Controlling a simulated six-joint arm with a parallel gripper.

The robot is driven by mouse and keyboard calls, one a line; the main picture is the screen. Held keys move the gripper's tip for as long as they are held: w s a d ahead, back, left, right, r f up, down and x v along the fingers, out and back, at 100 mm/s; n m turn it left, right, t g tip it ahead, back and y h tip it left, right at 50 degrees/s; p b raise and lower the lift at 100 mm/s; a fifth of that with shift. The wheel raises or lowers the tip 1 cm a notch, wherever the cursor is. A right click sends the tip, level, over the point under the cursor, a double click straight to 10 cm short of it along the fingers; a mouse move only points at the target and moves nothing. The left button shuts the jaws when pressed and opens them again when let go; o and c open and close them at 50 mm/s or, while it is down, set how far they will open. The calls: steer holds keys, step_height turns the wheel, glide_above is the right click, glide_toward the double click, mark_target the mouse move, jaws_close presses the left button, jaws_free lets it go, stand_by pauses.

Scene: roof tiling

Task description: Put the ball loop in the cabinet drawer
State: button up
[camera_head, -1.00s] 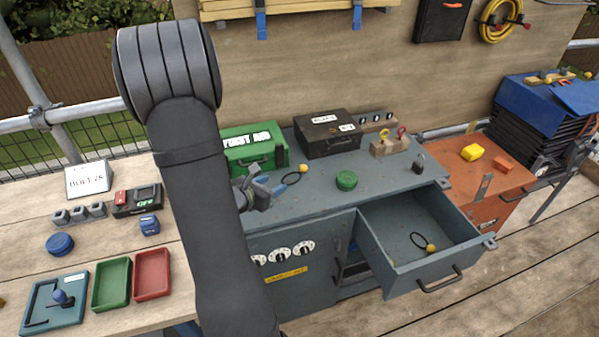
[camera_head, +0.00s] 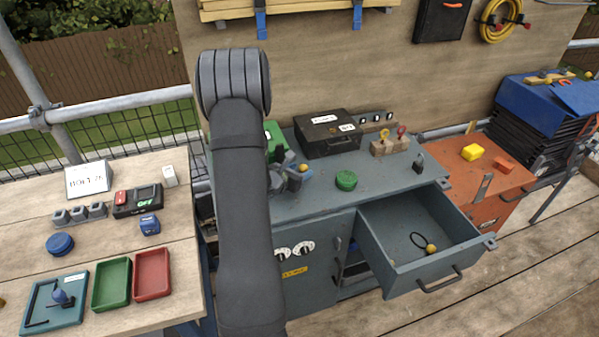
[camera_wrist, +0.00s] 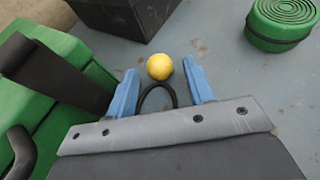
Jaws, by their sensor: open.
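A ball loop, a yellow ball (camera_wrist: 160,67) on a black cord loop (camera_wrist: 157,92), lies on the grey cabinet top. In the wrist view the ball and part of the loop are between the blue fingers of my open gripper (camera_wrist: 164,92). In the head view my gripper (camera_head: 297,172) is low over the cabinet top, beside the yellow ball (camera_head: 304,168), with the loop mostly hidden. The cabinet drawer (camera_head: 398,262) is pulled open at the right front. Another ball loop (camera_head: 431,249) lies inside it.
The green first aid box (camera_wrist: 50,90) is close on the left of my gripper. A black case (camera_head: 328,133) stands behind it. A padlock (camera_head: 419,162) stands near the cabinet's right end.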

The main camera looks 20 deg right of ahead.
steer(key=shift+w+d+f, duration=0.15)
steer(key=shift+d, duration=0.1)
jaws_close()
